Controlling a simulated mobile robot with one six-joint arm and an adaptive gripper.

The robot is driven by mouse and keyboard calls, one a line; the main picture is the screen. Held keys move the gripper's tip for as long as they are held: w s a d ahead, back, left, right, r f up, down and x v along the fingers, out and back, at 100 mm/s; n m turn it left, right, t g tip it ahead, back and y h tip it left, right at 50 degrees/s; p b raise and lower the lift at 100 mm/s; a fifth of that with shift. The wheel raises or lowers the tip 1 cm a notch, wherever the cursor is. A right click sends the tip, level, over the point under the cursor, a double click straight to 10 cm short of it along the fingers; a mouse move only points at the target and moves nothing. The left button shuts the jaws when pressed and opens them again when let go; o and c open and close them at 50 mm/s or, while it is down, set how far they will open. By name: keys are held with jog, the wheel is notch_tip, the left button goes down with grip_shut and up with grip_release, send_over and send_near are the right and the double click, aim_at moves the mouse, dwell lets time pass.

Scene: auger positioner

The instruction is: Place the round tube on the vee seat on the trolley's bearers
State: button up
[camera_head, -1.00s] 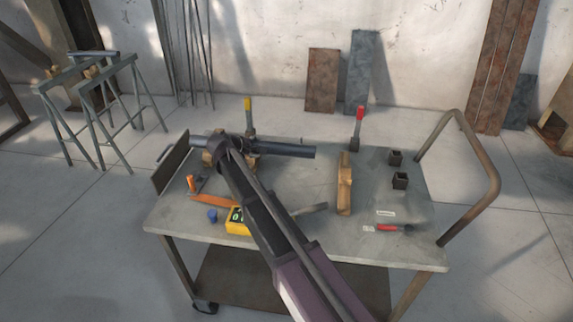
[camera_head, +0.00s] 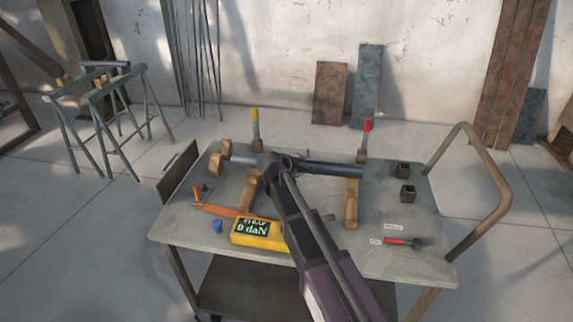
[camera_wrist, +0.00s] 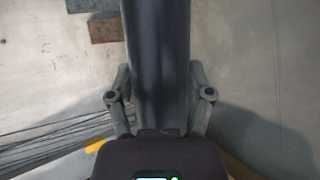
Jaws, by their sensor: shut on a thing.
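The dark round tube (camera_head: 334,168) lies crosswise over the trolley (camera_head: 185,226) in the head view. Its right part passes over the right wooden bearer (camera_head: 351,203), and its left part over the left bearer (camera_head: 247,192). I cannot tell whether it touches them. My gripper (camera_head: 280,163) is shut around the tube near its middle. In the wrist view the tube (camera_wrist: 160,60) runs between the fingers. Two wooden blocks (camera_head: 215,165) stand at the tube's left end; I cannot tell whether they form the vee seat.
A yellow-handled clamp (camera_head: 255,118) and a red-handled clamp (camera_head: 367,126) stand behind the tube. A yellow display box (camera_head: 262,234), a blue cap (camera_head: 217,226) and an orange tool (camera_head: 222,210) lie at front left. Dark square sockets (camera_head: 407,193) and the trolley handle (camera_head: 495,185) are right.

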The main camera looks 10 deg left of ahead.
jog(key=shift+s+d+f, duration=0.1)
jog(key=shift+d, duration=1.15)
jog(key=shift+f, duration=0.15)
jog(key=shift+f+b, duration=1.6)
jog(key=shift+b, duration=0.25)
jog(key=o, duration=1.3)
jog(key=shift+s, duration=0.1)
jog(key=shift+p+v, duration=3.3)
jog(key=shift+v, duration=2.7)
